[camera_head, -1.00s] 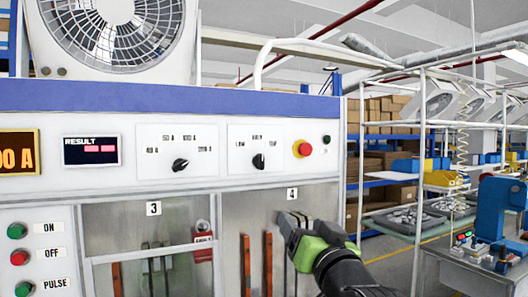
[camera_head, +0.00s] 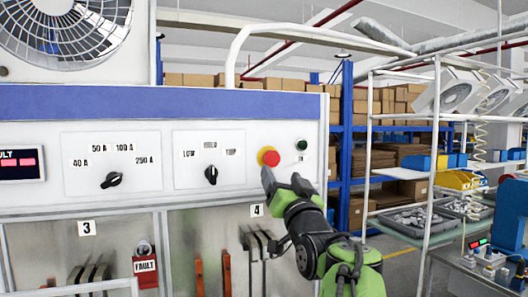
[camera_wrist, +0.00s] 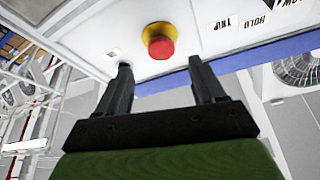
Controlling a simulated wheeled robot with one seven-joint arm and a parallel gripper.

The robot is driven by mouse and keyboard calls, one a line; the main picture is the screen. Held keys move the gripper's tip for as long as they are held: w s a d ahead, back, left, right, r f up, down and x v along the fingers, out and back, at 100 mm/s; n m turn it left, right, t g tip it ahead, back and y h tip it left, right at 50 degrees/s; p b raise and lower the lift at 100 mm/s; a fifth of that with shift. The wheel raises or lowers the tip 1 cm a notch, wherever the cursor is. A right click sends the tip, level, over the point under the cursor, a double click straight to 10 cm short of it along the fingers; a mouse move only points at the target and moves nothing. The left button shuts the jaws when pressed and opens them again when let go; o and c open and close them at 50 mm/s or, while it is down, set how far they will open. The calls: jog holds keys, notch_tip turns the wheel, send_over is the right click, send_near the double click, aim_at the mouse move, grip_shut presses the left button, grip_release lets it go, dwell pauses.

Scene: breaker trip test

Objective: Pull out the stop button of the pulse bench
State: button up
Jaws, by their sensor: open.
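The stop button (camera_head: 271,158) is a red mushroom head on a yellow collar, at the right of the white panel of the pulse bench (camera_head: 90,208). It also shows in the wrist view (camera_wrist: 161,46), beyond the fingertips and about midway between them. My gripper (camera_head: 281,176) is just below and to the right of the button in the head view, fingers pointing up toward the panel. In the wrist view my gripper (camera_wrist: 160,70) has its two dark fingers spread apart with nothing between them. No contact with the button shows.
A small dark green button (camera_head: 302,145) sits right of the stop button. Two black rotary knobs (camera_head: 112,180) (camera_head: 211,174) are to its left. A white frame post (camera_head: 432,160) stands at the right.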

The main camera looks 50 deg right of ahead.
aim_at(272, 160)
jog(key=p+x, duration=0.1)
jog(key=x, duration=0.1)
jog(key=p+x, duration=0.1)
jog(key=x, duration=0.1)
jog(key=p+x, duration=0.1)
jog(key=x, duration=0.2)
jog(key=shift+a+r, duration=0.15)
jog(key=shift+r, duration=0.15)
jog(key=shift+w+d, duration=0.3)
jog(key=shift+s+a+f, duration=0.1)
jog(key=shift+c, duration=1.3)
grip_shut()
